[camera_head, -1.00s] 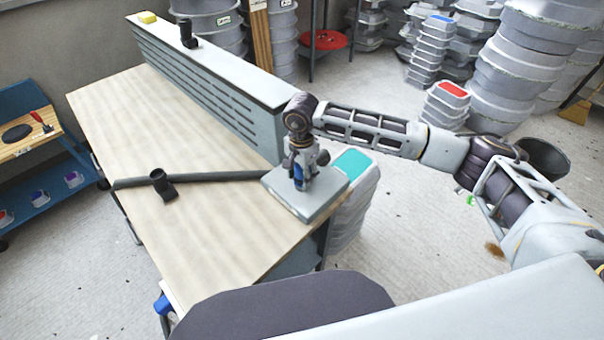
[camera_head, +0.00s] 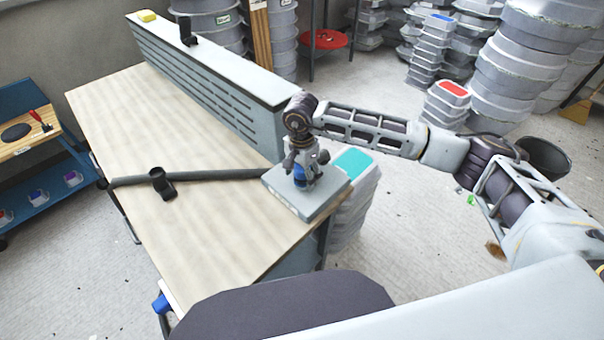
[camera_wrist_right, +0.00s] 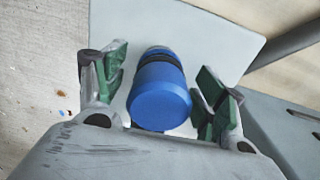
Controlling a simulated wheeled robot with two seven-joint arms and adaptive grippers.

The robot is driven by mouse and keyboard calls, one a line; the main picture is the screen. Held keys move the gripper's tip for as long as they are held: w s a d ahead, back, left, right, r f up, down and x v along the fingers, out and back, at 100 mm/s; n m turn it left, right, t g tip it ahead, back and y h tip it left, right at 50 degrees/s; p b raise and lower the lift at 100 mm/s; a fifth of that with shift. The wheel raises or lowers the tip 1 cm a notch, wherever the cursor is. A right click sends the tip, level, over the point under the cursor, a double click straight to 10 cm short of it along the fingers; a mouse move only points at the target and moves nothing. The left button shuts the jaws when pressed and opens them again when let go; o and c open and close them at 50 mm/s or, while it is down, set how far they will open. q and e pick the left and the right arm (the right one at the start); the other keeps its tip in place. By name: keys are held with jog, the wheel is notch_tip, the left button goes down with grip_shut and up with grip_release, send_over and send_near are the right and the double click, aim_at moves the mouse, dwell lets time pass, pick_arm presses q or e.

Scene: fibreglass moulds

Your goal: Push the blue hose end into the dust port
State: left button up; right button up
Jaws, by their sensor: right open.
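The blue hose end (camera_head: 300,180) is upright at a pale grey block (camera_head: 325,200) on the right front corner of the table. In the right wrist view the blue hose end (camera_wrist_right: 160,100) shows its round end between the green-padded fingers, with gaps on both sides. My right gripper (camera_head: 304,166) is open above and around it; it also shows in the right wrist view (camera_wrist_right: 158,90). A grey hose (camera_head: 220,175) runs left from the block across the table. I cannot tell which part is the dust port; the blue piece's lower end is largely hidden. My left gripper is not in view.
A black fitting (camera_head: 162,184) sits at the hose on the wooden table (camera_head: 200,220). The front tabletop is clear.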

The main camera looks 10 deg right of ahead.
jog(key=shift+r, duration=6)
